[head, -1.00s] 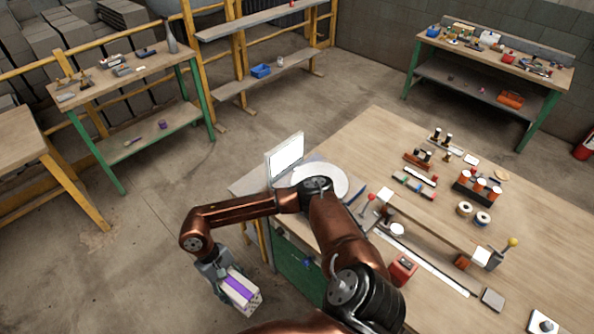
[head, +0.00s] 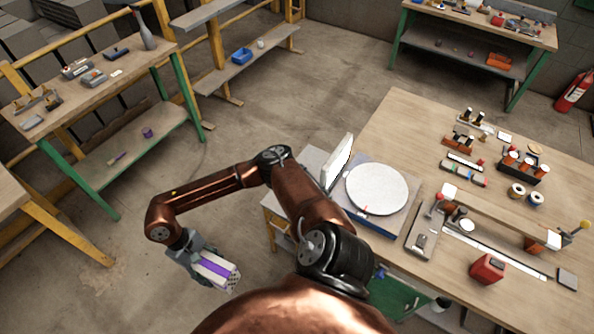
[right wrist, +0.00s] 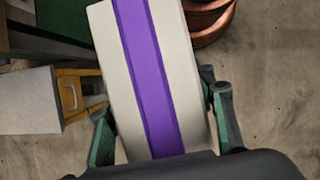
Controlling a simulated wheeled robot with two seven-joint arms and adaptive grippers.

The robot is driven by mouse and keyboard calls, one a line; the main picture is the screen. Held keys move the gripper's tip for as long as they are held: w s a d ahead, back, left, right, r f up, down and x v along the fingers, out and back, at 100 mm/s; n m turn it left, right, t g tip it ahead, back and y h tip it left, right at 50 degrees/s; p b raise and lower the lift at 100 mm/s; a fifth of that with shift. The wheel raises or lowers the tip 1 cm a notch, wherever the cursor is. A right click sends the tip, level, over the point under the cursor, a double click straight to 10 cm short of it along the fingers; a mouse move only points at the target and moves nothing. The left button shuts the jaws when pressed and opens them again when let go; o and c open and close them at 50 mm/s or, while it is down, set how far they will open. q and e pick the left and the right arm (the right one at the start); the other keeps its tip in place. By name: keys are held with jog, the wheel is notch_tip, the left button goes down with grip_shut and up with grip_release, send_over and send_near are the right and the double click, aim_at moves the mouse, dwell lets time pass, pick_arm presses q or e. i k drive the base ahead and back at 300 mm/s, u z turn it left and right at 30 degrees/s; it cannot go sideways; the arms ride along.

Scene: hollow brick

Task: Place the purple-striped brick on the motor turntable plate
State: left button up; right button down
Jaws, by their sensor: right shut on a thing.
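The purple-striped brick (head: 217,269) is pale with a purple band and holes in its end face. My right gripper (head: 204,264) is shut on it and holds it out over the bare floor, left of the workbench. In the right wrist view the brick (right wrist: 150,70) sits between the two fingers (right wrist: 165,118). The motor turntable plate (head: 377,188) is a round white disc on the near left part of the workbench. It is empty and well to the right of the brick. My left gripper is not in view.
A white upright panel (head: 337,163) stands at the left of the turntable plate, between it and my arm. A red box (head: 487,269), a lever device (head: 428,222) and several small parts lie on the workbench (head: 400,115). A side table (head: 100,85) stands at the left.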

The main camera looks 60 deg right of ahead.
aim_at(377, 187)
jog(key=i, duration=0.65)
jog(key=z, duration=2.8)
